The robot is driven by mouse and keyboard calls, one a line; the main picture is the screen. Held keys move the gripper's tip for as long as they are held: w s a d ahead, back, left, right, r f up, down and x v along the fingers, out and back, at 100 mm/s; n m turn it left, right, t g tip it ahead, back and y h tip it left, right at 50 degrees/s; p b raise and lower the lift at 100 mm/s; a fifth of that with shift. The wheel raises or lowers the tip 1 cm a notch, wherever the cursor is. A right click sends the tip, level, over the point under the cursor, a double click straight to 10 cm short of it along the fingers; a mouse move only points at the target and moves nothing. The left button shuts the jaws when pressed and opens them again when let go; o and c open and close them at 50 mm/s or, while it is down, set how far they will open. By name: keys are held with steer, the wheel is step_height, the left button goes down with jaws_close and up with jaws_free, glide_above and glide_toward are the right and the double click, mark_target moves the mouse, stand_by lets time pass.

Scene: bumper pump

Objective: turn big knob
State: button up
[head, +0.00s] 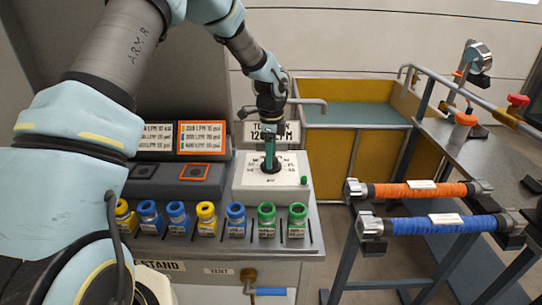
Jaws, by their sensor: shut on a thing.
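The big knob (271,167) is dark and sits on the sloped white dial panel (243,178) of a box on the bench. My gripper (270,158) comes down from above and is shut on the knob. My gripper hides much of the knob, so its pointing direction cannot be told. The markings around it are too small to read.
Several yellow, blue and green fittings (236,221) stand in a row in front of the box. A small green button (304,181) sits at the panel's right. Orange (415,190) and blue (430,224) hoses lie at the right. A yellow bin (333,156) stands behind.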

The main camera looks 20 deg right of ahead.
steer(key=o, duration=1.4)
steer(key=shift+c, duration=0.2)
step_height(320, 180, up, 11)
steer(key=b, duration=0.3)
steer(key=shift+f, duration=0.1)
